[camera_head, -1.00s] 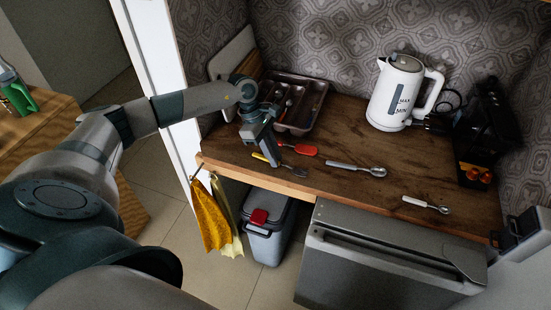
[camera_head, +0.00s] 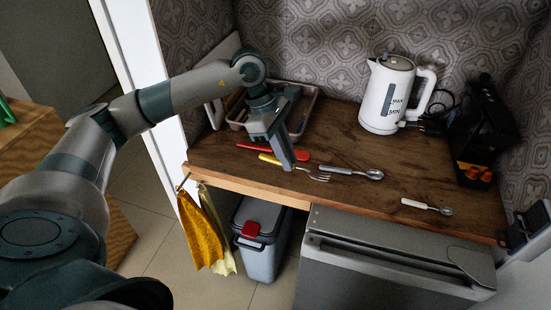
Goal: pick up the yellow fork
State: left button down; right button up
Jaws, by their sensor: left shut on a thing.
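The yellow fork (camera_head: 268,158) has a yellow handle end and metal tines; it is at the front left of the wooden counter, with its tines pointing right. My left gripper (camera_head: 286,165) reaches down over its middle and is shut on it, and the finger hides part of the fork. The fork is at or close to the counter top; I cannot tell whether it is lifted. My right gripper is not clearly seen.
A red-handled utensil (camera_head: 258,148) lies just behind the fork, and a grey-handled spoon (camera_head: 347,171) lies right of its tines. A small white-handled spoon (camera_head: 427,206) is further right. A cutlery tray (camera_head: 311,101), white kettle (camera_head: 388,96) and black coffee machine (camera_head: 480,138) stand behind.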

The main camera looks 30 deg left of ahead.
pick_arm(q)
jog(key=shift+s+d+r, duration=0.3)
jog(key=shift+d+r, duration=0.3)
jog(key=shift+d, duration=0.25)
